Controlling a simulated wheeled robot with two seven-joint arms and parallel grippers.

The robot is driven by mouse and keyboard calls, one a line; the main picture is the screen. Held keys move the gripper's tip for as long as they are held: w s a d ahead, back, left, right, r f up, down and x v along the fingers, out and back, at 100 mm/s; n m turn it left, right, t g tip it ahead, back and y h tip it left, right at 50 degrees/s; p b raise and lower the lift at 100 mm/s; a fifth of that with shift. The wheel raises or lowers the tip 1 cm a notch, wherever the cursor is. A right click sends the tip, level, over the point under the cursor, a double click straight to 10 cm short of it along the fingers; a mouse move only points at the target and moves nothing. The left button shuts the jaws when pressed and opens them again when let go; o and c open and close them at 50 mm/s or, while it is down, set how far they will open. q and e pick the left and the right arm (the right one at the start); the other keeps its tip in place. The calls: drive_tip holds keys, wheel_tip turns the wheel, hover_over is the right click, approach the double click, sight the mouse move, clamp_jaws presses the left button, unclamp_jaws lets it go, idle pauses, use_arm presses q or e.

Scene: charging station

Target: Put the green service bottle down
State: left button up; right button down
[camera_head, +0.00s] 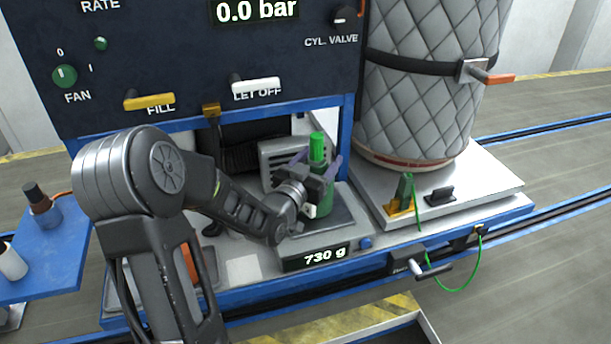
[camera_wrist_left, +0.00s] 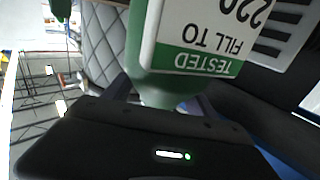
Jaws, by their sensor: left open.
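The green service bottle (camera_head: 322,199) stands upright on the scale (camera_head: 338,227), whose display reads 730 g. My left gripper (camera_head: 318,180) is at the bottle, with its purple-grey fingers on either side of it. The fingers are open. In the left wrist view the bottle (camera_wrist_left: 190,45) fills the upper middle, with a white label reading "TESTED" and "FILL TO 220". My left gripper (camera_wrist_left: 165,100) shows there too, with its dark body in front and fingers partly hidden. My right gripper is not in view.
A dark panel (camera_head: 190,60) with FILL (camera_head: 150,102) and LET OFF (camera_head: 256,85) levers rises behind the scale. A quilted cylinder (camera_head: 425,90) stands on a plate at the right. A blue side shelf (camera_head: 50,255) holds small bottles at the left.

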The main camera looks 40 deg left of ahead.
use_arm(q)
drive_tip(key=s, duration=0.5)
drive_tip(key=shift+d+b, duration=0.3)
drive_tip(key=shift+d, duration=0.1)
drive_tip(key=s+p, duration=0.2)
drive_tip(key=s+d+r+p, duration=0.1)
drive_tip(key=p, duration=0.1)
drive_tip(key=shift+s, duration=0.4)
drive_tip(key=s+p, duration=0.1)
drive_tip(key=p, duration=0.2)
drive_tip(key=s+f+p, duration=0.1)
drive_tip(key=p, duration=0.3)
drive_tip(key=shift+s+d, duration=0.1)
drive_tip(key=shift+s, duration=0.1)
